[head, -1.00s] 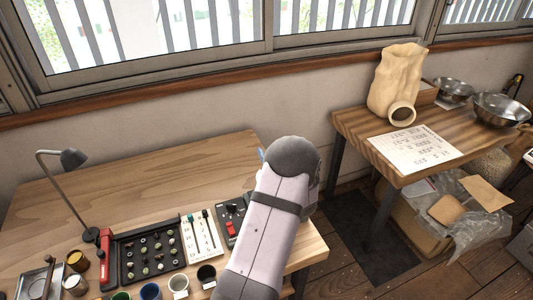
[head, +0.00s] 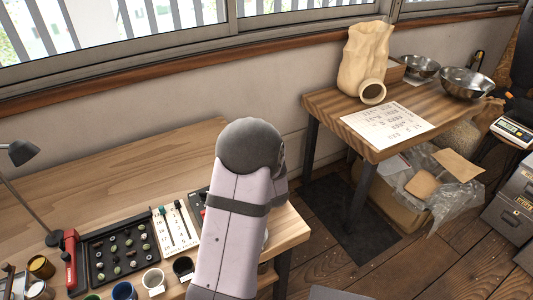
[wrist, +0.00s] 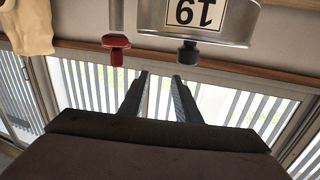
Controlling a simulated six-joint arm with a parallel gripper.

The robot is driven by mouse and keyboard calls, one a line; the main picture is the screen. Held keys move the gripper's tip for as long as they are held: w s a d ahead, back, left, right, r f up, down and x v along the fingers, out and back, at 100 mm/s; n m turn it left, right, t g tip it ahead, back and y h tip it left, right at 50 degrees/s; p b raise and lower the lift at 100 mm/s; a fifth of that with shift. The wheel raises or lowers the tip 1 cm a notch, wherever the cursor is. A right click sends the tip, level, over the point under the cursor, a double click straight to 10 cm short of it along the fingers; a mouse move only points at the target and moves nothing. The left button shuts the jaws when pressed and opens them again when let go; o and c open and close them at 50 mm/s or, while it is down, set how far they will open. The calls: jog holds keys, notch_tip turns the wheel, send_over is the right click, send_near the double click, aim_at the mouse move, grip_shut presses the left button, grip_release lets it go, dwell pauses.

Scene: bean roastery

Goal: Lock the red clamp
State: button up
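In the wrist view, which looks upside down, a red clamp-like piece (wrist: 116,47) with a flared head and short stub shows at the upper middle, under a pale bar. In the picture the red piece lies just left of the fingers, with no visible contact. In the head view my arm hides the gripper, and I cannot make out the clamp.
The left table (head: 130,150) holds a black tray of samples (head: 120,250), a white slider panel (head: 175,229), a red-handled tool (head: 70,262), cups and a lamp (head: 24,152). A second table (head: 325,105) at right carries a sack (head: 365,55), paper and metal bowls. Floor lies between them.

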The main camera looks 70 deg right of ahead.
jog(key=s+a+f+m+g+h+b, duration=0.2)
jog(key=s+a+f+g+b, duration=0.1)
jog(key=s+b, duration=0.4)
jog(key=shift+s+a+m+g+h+b, duration=0.15)
jog(key=shift+a+m+g+h+b, duration=0.15)
jog(key=shift+a+g+b, duration=0.45)
jog(key=shift+a+p, duration=0.1)
jog(key=shift+p, duration=0.2)
jog(key=shift+p+x, duration=0.65)
jog(key=shift+x, duration=3)
jog(key=shift+f, duration=0.1)
grip_shut()
